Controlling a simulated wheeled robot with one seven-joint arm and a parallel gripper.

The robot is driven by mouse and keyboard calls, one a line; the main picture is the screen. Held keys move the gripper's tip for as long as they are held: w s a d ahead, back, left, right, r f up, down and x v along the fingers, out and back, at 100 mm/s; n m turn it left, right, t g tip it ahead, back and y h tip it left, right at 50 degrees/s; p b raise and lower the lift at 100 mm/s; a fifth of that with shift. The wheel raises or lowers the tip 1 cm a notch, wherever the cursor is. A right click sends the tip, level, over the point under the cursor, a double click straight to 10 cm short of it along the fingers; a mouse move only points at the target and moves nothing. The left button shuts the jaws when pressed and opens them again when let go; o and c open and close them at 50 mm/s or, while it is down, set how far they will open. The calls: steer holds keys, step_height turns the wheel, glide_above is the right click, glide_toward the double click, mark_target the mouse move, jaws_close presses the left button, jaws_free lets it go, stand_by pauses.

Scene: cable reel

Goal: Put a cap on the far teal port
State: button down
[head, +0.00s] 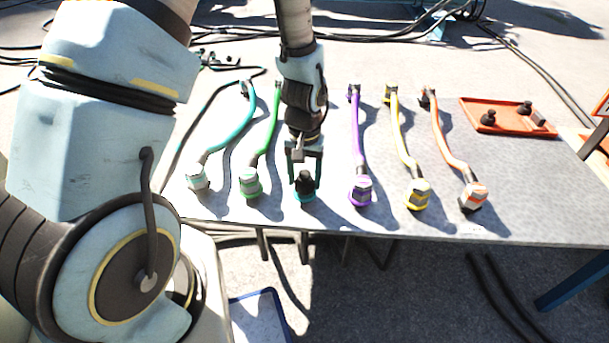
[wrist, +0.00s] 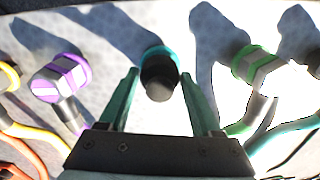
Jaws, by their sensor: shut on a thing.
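My gripper (head: 305,178) reaches down over the near part of the grey table, shut on a black cap (head: 304,183). In the wrist view the black cap (wrist: 160,80) sits between the two green fingers. A teal port (head: 303,198) without a visible cable shows directly under the cap; its teal rim also shows in the wrist view (wrist: 155,52). The cap lines up with this port and covers much of it; I cannot tell whether it is fully seated. A separate teal cable (head: 234,130) ends in a pale plug (head: 197,178) at the left.
A green plug (head: 250,183) lies left of my gripper; purple (head: 360,190), yellow (head: 418,193) and orange (head: 472,196) plugs lie to the right, with cables running back. An orange tray (head: 505,122) at the right holds dark caps. The table's front edge is close.

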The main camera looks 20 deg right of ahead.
steer(key=shift+f, duration=0.35)
stand_by(0.4)
jaws_free()
steer(key=shift+r, duration=0.1)
step_height(320, 180, up, 11)
steer(key=shift+f+p, duration=0.15)
steer(key=shift+p, duration=0.75)
